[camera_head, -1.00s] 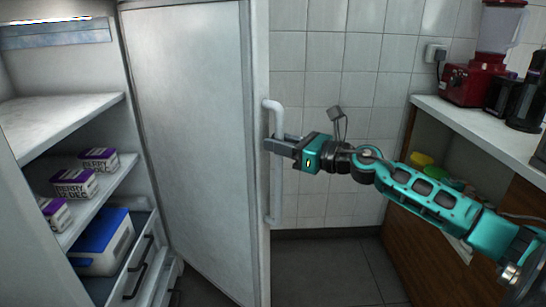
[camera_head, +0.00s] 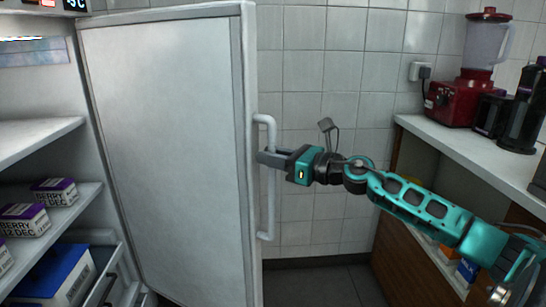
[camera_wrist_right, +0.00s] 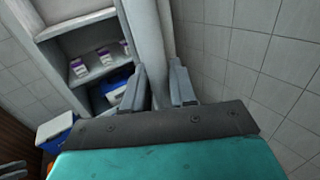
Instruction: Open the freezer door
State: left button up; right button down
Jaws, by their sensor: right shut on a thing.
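The freezer door (camera_head: 165,140) stands wide open, swung out from the freezer cabinet on the left, with its inner face showing. Its white vertical handle (camera_head: 271,208) is on the door's right edge. My right gripper (camera_head: 264,158) is shut on the handle, a little above its middle. In the right wrist view the two fingers (camera_wrist_right: 160,88) straddle the pale handle; the exact contact is partly hidden.
Freezer shelves (camera_head: 60,205) hold several purple-and-white berry boxes (camera_head: 54,191) and a blue-lidded container (camera_head: 55,275). A counter (camera_head: 470,150) at right bears a red blender (camera_head: 462,95) and dark appliances. Tiled wall stands behind the door; grey floor shows below.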

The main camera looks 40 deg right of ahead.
pick_arm(q)
jog(key=shift+w+d, duration=0.1)
jog(key=shift+d, duration=0.15)
pick_arm(e)
jog(key=shift+w+d, duration=0.15)
jog(key=shift+d, duration=0.15)
pick_arm(q)
jog(key=shift+a+f, duration=0.1)
jog(key=shift+f, duration=0.05)
pick_arm(e)
jog(key=c, duration=1.1)
grip_release()
jog(key=shift+o, duration=0.2)
pick_arm(q)
jog(key=shift+a+r+p, duration=0.2)
jog(key=shift+r+p, duration=0.2)
jog(key=shift+p, duration=0.3)
pick_arm(e)
jog(key=v, duration=1.3)
